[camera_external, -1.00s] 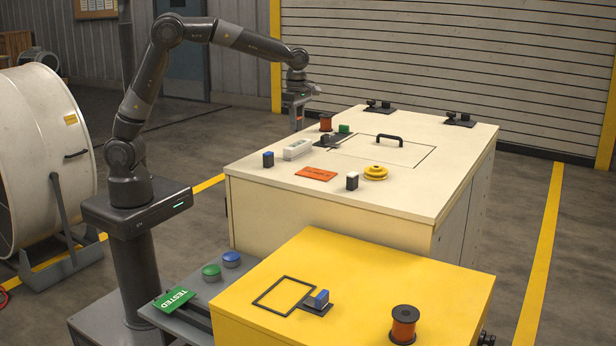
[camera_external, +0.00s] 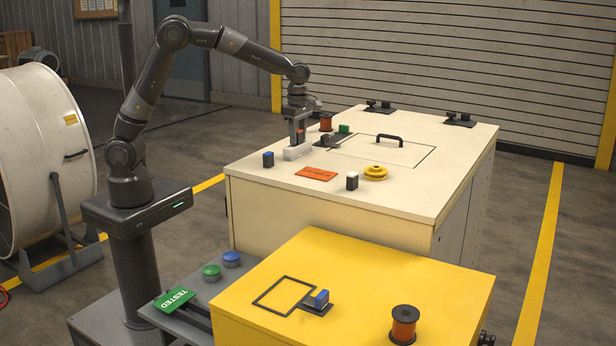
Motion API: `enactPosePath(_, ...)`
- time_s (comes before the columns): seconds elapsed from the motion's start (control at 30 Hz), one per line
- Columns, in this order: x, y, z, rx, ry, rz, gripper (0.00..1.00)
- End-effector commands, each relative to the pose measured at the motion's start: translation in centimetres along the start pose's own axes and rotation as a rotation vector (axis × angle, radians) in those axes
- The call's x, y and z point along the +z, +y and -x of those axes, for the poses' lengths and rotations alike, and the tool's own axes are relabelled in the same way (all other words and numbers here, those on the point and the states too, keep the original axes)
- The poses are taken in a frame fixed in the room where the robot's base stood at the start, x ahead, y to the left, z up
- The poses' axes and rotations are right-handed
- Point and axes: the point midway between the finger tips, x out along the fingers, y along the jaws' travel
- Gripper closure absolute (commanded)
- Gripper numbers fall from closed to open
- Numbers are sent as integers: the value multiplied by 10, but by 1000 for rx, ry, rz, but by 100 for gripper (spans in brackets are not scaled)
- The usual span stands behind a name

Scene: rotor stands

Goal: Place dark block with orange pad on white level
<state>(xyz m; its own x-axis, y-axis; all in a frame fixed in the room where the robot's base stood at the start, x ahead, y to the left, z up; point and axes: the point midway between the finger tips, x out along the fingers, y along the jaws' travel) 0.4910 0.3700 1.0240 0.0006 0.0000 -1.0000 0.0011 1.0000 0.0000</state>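My gripper (camera_external: 299,132) is above the white level (camera_external: 291,154), pointing down at the left side of the cream cabinet's top. A small orange patch, the pad of the dark block (camera_external: 300,131), shows between its fingers. The gripper appears shut on this block. The block's dark body is mostly hidden by the fingers. The white level lies flat on the cabinet top, and its upper part is partly hidden by the gripper. I cannot tell whether the block touches the level.
A black handle (camera_external: 390,138) stands up further right.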

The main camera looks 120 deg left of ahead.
Motion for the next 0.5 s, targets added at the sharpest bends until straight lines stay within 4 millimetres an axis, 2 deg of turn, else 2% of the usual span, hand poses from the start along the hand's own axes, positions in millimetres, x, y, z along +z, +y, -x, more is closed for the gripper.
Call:
enactPosePath(0.1,0,0,0,0,0,0,50)
enactPosePath(0.33,0,0,1,0,-1,1,50)
enactPosePath(0.5,1,0,19,2,-3,0,50)
